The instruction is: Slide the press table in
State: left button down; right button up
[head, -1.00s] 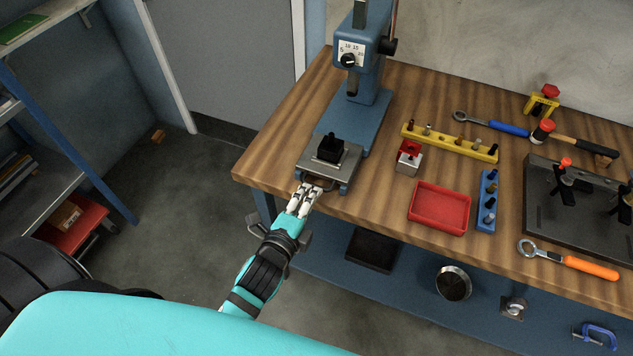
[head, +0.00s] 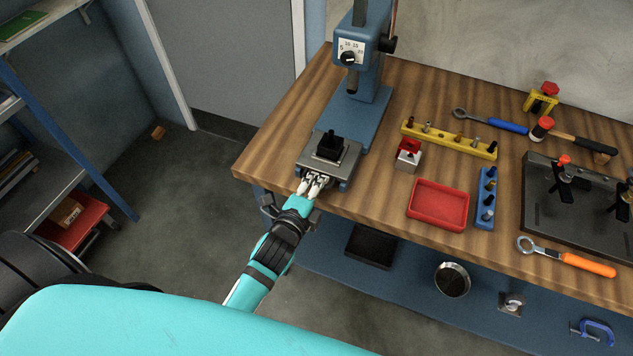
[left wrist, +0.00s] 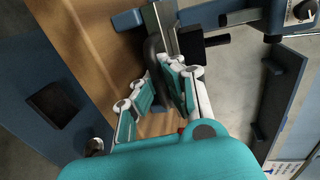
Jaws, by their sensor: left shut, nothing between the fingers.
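The press table (head: 347,167) is a grey metal plate at the front foot of the blue arbor press (head: 362,112), near the bench's front edge. A black block (head: 329,147) with an upright pin stands on it. My left gripper (head: 316,181) is shut and empty at the table's front edge, by its dark handle. In the left wrist view the dark curved handle (left wrist: 153,57) runs down beside the fingers (left wrist: 168,85); whether they touch it is hard to tell. The black block also shows there (left wrist: 193,43). My right gripper is out of view.
To the right on the bench are a red-topped metal block (head: 408,156), a red tray (head: 438,205), a yellow peg rack (head: 449,139) and a blue rack (head: 485,200). A lower blue shelf (head: 330,253) runs below.

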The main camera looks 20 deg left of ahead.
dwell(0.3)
pick_arm(q)
jog(key=x, duration=0.3)
jog(key=r+x, duration=0.1)
jog(key=x, duration=0.2)
jog(key=r+b+x, duration=0.1)
jog(key=x, duration=0.2)
jog(key=shift+w+f, duration=0.15)
jog(key=shift+w, duration=0.35)
jog(key=shift+s, duration=0.15)
jog(key=c, duration=1.7)
grip_release()
jog(key=shift+o, duration=0.2)
jog(key=v, duration=1.2)
